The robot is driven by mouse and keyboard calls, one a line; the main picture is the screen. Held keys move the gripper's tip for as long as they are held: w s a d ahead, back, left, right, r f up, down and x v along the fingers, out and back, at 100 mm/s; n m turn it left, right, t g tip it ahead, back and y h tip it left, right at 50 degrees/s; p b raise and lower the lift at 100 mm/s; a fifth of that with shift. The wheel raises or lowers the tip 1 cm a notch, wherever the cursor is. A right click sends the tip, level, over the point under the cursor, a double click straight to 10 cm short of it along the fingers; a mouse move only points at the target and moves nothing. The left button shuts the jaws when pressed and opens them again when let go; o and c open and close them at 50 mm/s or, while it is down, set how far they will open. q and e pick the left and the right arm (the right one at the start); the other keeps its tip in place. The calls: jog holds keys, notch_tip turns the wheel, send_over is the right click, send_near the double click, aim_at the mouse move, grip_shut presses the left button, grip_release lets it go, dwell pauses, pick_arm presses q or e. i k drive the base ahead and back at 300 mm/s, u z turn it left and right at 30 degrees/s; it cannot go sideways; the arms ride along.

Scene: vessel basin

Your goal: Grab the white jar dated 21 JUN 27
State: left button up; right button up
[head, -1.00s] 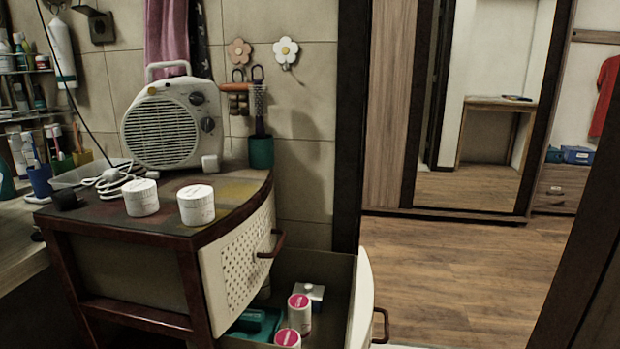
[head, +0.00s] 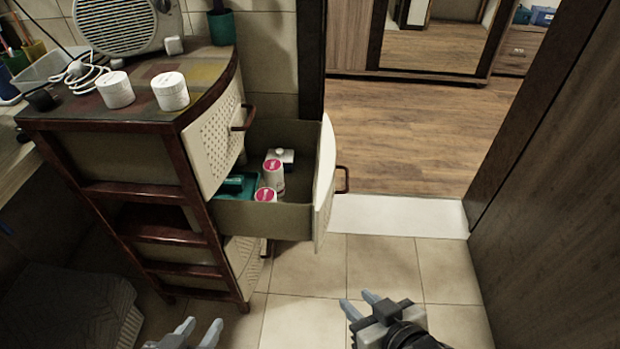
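Two white jars stand upright on top of the cabinet in the head view: a left jar (head: 116,92) and a right jar (head: 170,93), a small gap apart. Both carry print too small to read, so I cannot tell which is dated 21 JUN 27. Two white containers with pink tops, a far one (head: 274,177) and a near one (head: 265,195), stand in the open drawer. My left gripper (head: 198,331) is open and empty at the bottom edge. My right gripper (head: 359,303) is open and empty over the floor. Both are well apart from the jars.
The cabinet (head: 150,224) has its drawer (head: 262,219) pulled out to the right. A teal item and a white box lie inside the drawer. A fan heater (head: 113,22), a white cable and a small white cube stand behind the jars. A wooden panel (head: 560,200) bounds the right.

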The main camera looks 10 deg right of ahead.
aim_at(169, 90)
jog(key=u, duration=0.45)
jog(key=k, duration=1)
jog(key=z, duration=0.8)
jog(key=i, duration=1.75)
jog(key=u, duration=0.85)
jog(key=k, duration=1.15)
jog(key=u, duration=0.3)
jog(key=i, duration=1.15)
jog(key=u, duration=0.2)
